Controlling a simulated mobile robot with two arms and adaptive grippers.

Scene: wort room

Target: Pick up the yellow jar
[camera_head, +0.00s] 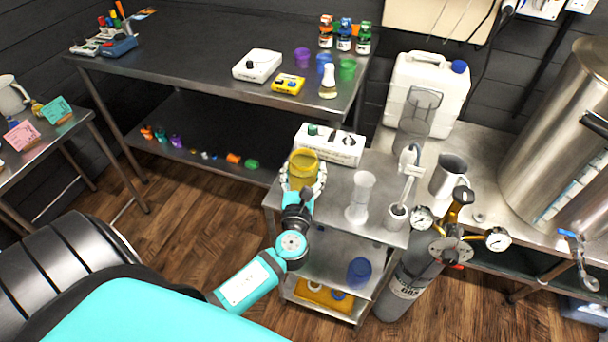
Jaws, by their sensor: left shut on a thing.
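The yellow jar (303,166) is at the back left of the small metal cart's top shelf (336,204). It looks upright. My left gripper (303,180) reaches it from the front, its light fingers curving around both sides of the jar, shut on it. I cannot tell whether the jar's base touches the shelf, as the gripper and wrist hide its lower part. My right gripper does not show.
A white device (333,146) stands right behind the jar. A clear cylinder (361,197) stands to its right on the cart, near a probe stand (396,216). A gas cylinder (408,283) stands right of the cart. A dark bench (200,58) is behind.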

